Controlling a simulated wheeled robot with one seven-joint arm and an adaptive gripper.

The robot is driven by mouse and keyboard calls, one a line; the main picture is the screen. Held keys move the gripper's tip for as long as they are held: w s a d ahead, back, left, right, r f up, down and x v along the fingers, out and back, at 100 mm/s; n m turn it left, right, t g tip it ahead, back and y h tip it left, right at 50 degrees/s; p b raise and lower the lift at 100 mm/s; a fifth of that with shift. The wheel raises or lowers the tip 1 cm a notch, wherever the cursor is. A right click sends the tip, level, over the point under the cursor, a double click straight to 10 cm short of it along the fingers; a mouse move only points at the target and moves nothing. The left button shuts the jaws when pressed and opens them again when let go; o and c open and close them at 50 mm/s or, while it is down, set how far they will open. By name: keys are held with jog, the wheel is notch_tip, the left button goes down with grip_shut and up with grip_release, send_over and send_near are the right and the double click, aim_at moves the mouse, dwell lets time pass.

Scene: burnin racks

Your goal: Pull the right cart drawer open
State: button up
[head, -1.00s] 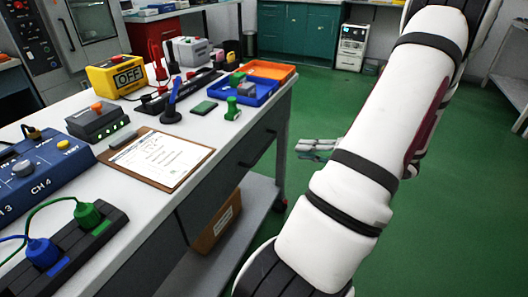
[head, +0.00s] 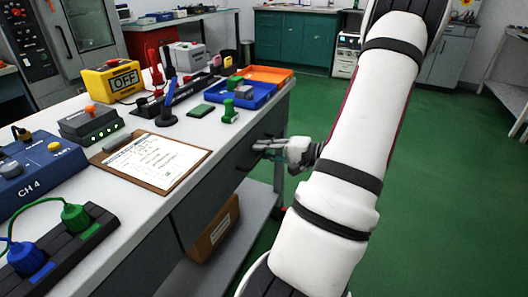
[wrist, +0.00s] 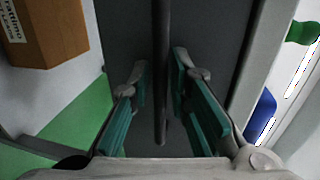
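The right cart drawer has a dark grey front (head: 262,131) under the white top, in the far part of the cart's side. In the wrist view its front (wrist: 215,40) fills the middle. Its dark bar handle (wrist: 160,105) runs between my fingers. My gripper (head: 262,147) is at this drawer front in the head view. In the wrist view my gripper (wrist: 159,75) is open, with one teal-padded finger on each side of the handle. Gaps show between pads and bar. The drawer looks shut.
The cart top (head: 190,130) holds a clipboard (head: 155,160), a blue tray (head: 250,95), an orange tray (head: 268,75) and a yellow OFF box (head: 115,80). A cardboard box (head: 212,232) sits on the lower shelf (head: 240,220). Green floor (head: 440,200) to the right is free.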

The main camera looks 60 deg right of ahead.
grip_shut()
